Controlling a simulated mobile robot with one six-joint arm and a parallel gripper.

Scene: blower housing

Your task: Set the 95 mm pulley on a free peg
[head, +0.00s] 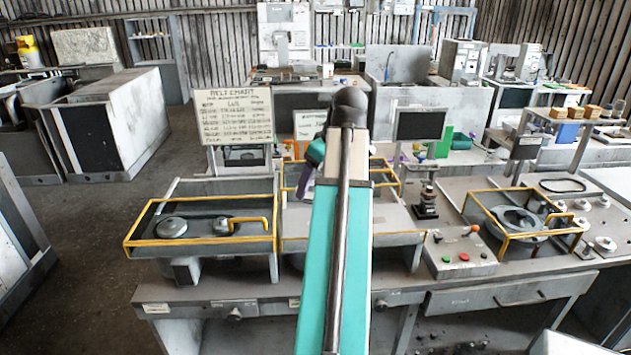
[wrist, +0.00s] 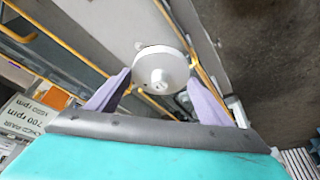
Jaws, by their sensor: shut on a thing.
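In the wrist view my gripper (wrist: 158,98) has two purple fingers shut on a pale grey round pulley (wrist: 162,66) with a raised hub at its centre. No size mark on it is legible, so I cannot tell whether it is the 95 mm one. In the head view my arm hides most of the gripper; one purple finger (head: 305,181) shows left of the arm, above the middle of the bench. Several small pale round pieces (head: 582,223) stand at the bench's right end; I cannot tell which are bare pegs and which are pulleys.
A yellow-railed bay (head: 130,240) at left holds a grey disc (head: 172,227). A yellow guard (head: 505,240) surrounds a round housing (head: 518,219) at right. A button box (head: 460,258), a dark screen (head: 421,124) and a belt chart sign (head: 233,116) stand around the bench.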

